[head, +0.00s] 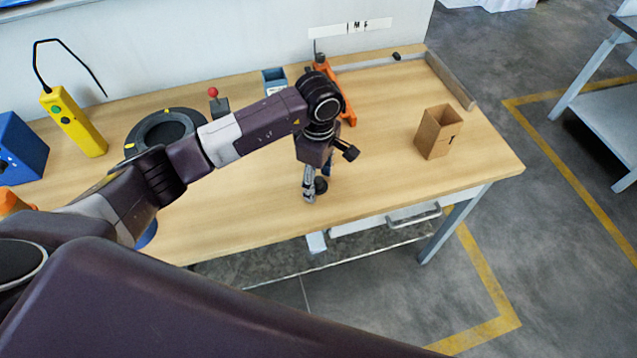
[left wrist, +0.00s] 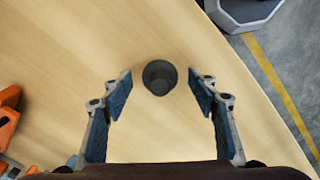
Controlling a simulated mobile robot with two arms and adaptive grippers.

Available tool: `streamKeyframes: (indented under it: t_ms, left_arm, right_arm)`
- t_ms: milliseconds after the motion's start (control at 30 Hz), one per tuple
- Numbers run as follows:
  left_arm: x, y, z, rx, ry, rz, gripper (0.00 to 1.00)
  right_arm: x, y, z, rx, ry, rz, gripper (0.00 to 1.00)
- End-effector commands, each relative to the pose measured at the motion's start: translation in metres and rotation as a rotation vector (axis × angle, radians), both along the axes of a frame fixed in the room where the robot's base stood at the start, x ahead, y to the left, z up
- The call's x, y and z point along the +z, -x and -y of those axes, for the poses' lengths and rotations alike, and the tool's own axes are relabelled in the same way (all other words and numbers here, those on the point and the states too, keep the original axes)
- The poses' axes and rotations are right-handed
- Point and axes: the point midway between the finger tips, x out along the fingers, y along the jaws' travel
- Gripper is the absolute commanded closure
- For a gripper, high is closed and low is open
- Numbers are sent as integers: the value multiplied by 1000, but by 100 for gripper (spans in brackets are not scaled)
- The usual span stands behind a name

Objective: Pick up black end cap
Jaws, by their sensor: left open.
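The black end cap (head: 321,186) stands on the wooden table near its front edge, partly hidden by my left gripper in the head view. In the left wrist view the end cap (left wrist: 159,77) is a small dark round cup seen from above. My left gripper (head: 316,187) points down at it from above. In the left wrist view the two blue-padded fingers of the left gripper (left wrist: 160,92) are spread wide, with the cap between and slightly beyond their tips. No contact with the cap shows. My right gripper is not in view.
A cardboard box (head: 438,133) stands to the right on the table (head: 250,215). An orange stand (head: 346,106) is behind my gripper. A black ring (head: 140,140), red-knobbed device (head: 219,104) and yellow pendant (head: 75,123) are left. A small black object (head: 397,57) lies at the back.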

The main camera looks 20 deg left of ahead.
Motion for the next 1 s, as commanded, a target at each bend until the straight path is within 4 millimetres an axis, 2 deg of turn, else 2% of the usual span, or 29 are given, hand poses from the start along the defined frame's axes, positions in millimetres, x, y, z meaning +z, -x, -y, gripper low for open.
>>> streamKeyframes:
  t_ms: [33,333,767,867,1000]
  left_arm:
    - [0,0,0,0,0,0,48]
    - [0,0,0,-1,0,0,79]
    - [3,0,0,-1,1,1,79]
    - [10,-1,0,-1,1,3,79]
    - [29,-2,0,-2,0,6,79]
  right_arm:
    - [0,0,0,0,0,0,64]
    - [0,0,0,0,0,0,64]
    - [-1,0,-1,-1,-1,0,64]
    - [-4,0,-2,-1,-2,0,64]
    - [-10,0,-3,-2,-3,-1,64]
